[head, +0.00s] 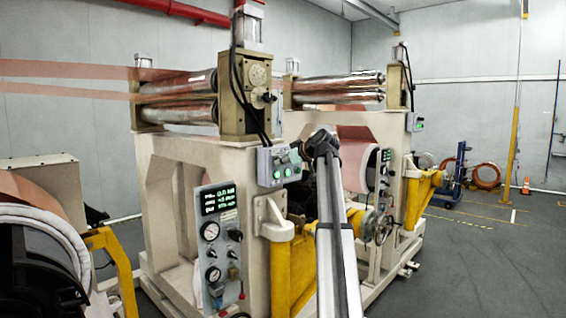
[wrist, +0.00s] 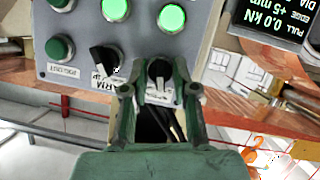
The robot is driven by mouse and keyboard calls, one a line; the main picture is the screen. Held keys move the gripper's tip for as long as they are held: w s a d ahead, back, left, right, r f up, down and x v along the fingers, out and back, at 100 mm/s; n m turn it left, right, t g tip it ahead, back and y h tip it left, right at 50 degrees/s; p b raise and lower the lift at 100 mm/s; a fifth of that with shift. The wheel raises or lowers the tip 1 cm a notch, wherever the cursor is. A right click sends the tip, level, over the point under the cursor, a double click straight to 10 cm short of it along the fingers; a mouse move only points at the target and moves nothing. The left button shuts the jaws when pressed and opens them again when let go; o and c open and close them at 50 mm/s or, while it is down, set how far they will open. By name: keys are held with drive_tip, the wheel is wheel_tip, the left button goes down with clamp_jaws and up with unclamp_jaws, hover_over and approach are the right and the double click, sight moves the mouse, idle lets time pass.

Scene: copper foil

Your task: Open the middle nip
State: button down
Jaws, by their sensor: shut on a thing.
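In the wrist view, a grey control box (wrist: 90,20) carries lit green buttons (wrist: 172,18) and two black selector knobs. My gripper (wrist: 160,92) is shut on the right-hand black knob (wrist: 158,68), with one finger on each side of it. The other black knob (wrist: 104,58) is just to the left, turned at a slant. Its label is partly hidden. In the head view, my gripper (head: 320,143) shows end-on near a grey control box (head: 278,166); its fingers are hidden. Paired steel rollers stand on the near stand (head: 180,96) and on the farther stand (head: 335,90).
A display (wrist: 275,18) with green text is close at the box's right. A gauge panel (head: 218,240) and a yellow arm (head: 290,270) stand below the near box. Copper web (head: 70,70) runs through the rollers. Free floor (head: 490,250) lies at the right.

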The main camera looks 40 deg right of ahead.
drive_tip(key=m+y, duration=0.2)
drive_tip(key=m, duration=0.1)
drive_tip(key=m+y, duration=0.2)
drive_tip(key=shift+d+m+p, duration=0.2)
drive_tip(key=shift+m+p, duration=0.1)
drive_tip(key=shift+m, duration=0.1)
idle(0.4)
drive_tip(key=c, duration=1.3)
unclamp_jaws()
drive_tip(key=shift+o, duration=0.2)
drive_tip(key=v, duration=1.2)
drive_tip(key=shift+w+d, duration=0.1)
drive_tip(key=shift+w, duration=0.05)
